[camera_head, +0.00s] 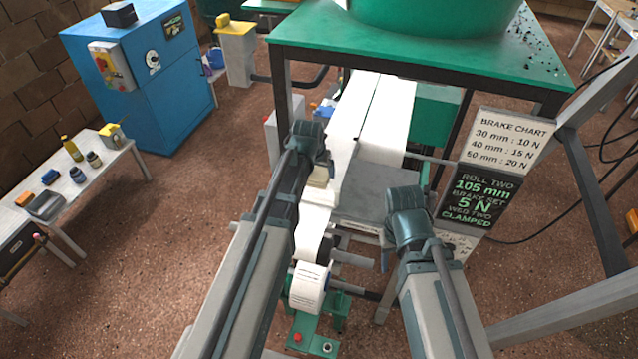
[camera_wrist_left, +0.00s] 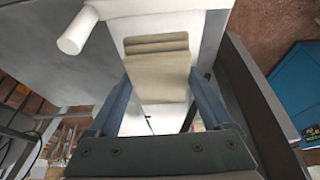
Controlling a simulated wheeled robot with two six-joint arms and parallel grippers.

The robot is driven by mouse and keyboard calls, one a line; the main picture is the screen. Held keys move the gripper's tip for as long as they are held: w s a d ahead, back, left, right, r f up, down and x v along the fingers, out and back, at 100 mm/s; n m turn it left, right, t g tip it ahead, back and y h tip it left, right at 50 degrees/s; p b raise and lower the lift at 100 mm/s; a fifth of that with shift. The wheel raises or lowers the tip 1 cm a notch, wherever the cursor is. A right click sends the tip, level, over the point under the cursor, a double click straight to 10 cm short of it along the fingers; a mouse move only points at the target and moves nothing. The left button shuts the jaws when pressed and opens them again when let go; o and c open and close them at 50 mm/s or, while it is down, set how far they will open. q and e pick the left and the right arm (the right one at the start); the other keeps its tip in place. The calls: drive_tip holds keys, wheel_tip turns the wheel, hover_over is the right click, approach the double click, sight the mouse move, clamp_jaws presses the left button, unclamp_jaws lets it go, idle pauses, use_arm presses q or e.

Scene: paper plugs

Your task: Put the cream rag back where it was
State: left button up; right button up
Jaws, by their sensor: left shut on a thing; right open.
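The cream rag (camera_wrist_left: 160,72) is a folded, layered pad held between the two fingers of my left gripper (camera_wrist_left: 158,88). In the head view the rag (camera_head: 320,176) shows at the tip of my left gripper (camera_head: 323,168), over the left white paper strip (camera_head: 345,125). I cannot tell from these views whether the rag touches the paper. My right gripper (camera_head: 408,222) is at the right of the grey plate (camera_head: 378,188), well apart from the rag. Its fingers are mostly hidden by the wrist, and nothing shows held in it.
A green-topped table (camera_head: 420,65) stands behind the paper strips. Brake chart signs (camera_head: 505,140) stand at the right. A small printed roll (camera_head: 308,287) sits below. A side table (camera_head: 110,185) at the left holds small jars and blocks. A blue cabinet (camera_head: 140,80) stands behind it.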

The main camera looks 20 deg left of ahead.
use_arm(q)
drive_tip(key=shift+f+b, duration=1.85)
drive_tip(key=shift+f, duration=0.15)
drive_tip(key=shift+f, duration=0.2)
drive_tip(key=o, duration=1)
drive_tip(key=shift+r, duration=0.1)
